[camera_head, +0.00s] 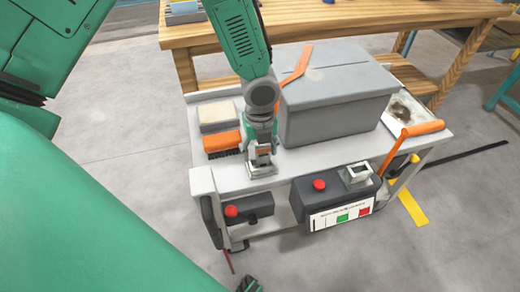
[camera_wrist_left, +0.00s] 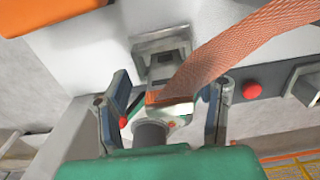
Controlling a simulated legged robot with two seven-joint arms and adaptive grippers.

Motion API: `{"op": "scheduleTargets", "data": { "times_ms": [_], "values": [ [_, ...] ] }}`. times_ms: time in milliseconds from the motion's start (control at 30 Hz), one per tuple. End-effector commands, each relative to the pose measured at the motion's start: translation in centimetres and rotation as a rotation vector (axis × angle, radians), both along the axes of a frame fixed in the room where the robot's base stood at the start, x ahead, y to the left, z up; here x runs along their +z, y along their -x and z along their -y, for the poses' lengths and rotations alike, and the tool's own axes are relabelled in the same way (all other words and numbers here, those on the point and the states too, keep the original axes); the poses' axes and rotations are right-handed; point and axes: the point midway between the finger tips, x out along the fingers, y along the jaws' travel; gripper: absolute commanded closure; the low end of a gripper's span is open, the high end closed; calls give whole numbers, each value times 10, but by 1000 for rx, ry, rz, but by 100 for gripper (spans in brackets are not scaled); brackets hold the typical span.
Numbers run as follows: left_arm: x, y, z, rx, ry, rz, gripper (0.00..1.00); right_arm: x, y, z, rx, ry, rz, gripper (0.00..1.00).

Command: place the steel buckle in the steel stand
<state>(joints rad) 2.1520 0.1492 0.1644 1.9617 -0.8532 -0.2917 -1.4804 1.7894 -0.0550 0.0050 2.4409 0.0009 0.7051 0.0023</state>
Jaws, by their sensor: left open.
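My left gripper (camera_head: 262,160) points down over the front of the white cart top. In the left wrist view its two fingers (camera_wrist_left: 166,115) stand apart on either side of the metal buckle (camera_wrist_left: 180,110), and I cannot tell whether they touch it. An orange strap (camera_wrist_left: 235,50) runs from the buckle to the upper right. A grey steel stand (camera_wrist_left: 163,44) sits on the white surface just beyond the buckle; its base (camera_head: 262,172) shows below the gripper in the head view. The gripper mostly hides the buckle there.
A large grey box (camera_head: 335,110) stands right of my left arm. An orange brush (camera_head: 222,142) and a beige block (camera_head: 217,116) lie to the left. A dark control box (camera_head: 338,194) with a red button is on the cart's front. A wooden table (camera_head: 350,20) stands behind.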

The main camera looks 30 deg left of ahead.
Motion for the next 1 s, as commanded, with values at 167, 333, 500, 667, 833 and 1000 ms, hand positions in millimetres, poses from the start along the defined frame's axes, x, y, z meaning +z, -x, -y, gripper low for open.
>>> {"op": "scheduleTargets", "data": {
  "times_ms": [167, 333, 500, 667, 833, 1000],
  "values": [
    [19, -1, 1, 0, 0, 3, 46, 6, 0, 0, 0, 0, 0, 100],
    [55, -1, 0, 1, 4, 5, 46, 18, 0, 0, -1, 0, 0, 100],
    [91, -1, -1, 2, 4, 3, 46, 29, 0, 0, -1, 0, 0, 100],
    [113, -1, -1, 0, 2, 2, 46, 35, 0, 0, 0, 0, 0, 100],
    [123, -1, -1, 0, 1, 0, 46, 37, 0, 0, 0, 0, 0, 100],
    [123, 0, 0, 0, 0, 0, 46, 36, 0, 0, 0, 0, 0, 100]
  ]
}}
